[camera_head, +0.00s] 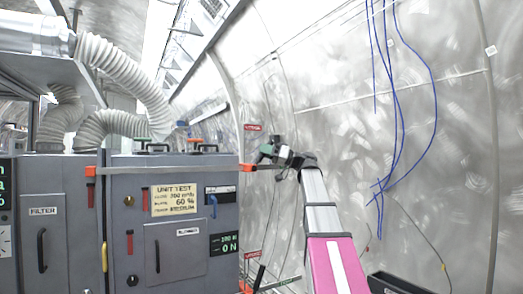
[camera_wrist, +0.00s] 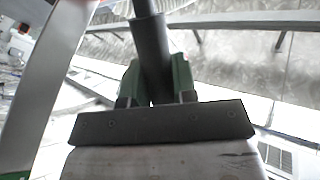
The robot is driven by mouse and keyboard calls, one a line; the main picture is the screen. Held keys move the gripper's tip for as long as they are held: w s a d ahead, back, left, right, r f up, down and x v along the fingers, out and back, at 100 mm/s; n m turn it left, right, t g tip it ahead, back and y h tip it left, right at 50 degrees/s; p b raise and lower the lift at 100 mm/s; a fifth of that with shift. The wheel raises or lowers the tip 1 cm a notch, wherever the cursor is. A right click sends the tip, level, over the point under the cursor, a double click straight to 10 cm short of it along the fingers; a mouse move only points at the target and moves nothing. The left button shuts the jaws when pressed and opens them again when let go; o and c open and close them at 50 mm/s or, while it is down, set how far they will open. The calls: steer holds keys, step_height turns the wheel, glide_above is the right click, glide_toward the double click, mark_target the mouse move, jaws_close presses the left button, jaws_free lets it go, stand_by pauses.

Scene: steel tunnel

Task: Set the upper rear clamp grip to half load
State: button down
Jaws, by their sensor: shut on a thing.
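The upper rear clamp grip (camera_wrist: 151,48) is a dark round bar in the wrist view, running from the top edge down between my green-padded fingers. My gripper (camera_wrist: 156,80) is shut on it. In the head view my gripper (camera_head: 271,151) is small, beside the upper right rear corner of the grey unit. An orange clamp end (camera_head: 247,168) shows there, with a thin dark rod running from it towards my arm. My gripper hides much of the grip in the head view. No load marking is readable.
A curved steel wall (camera_head: 350,130) with hanging blue cables (camera_head: 398,120) stands at right. A red-marked label (camera_head: 254,128) is on the wall above my gripper. A dark bin (camera_head: 395,284) is low right.

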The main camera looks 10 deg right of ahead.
steer(key=shift+w+d+f+m+t+y, duration=0.15)
steer(key=shift+d+f+m+t+y, duration=0.4)
steer(key=shift+m+t, duration=0.3)
steer(key=shift+w+d+f+m+t+y, duration=0.1)
steer(key=shift+d+f+m+t+y, duration=0.3)
steer(key=shift+f+m+t+y, duration=0.4)
steer(key=shift+r+m, duration=0.15)
steer(key=shift+m, duration=0.1)
steer(key=c, duration=0.9)
jaws_free()
steer(key=v, duration=1)
steer(key=shift+d, duration=0.4)
steer(key=shift+s, duration=0.1)
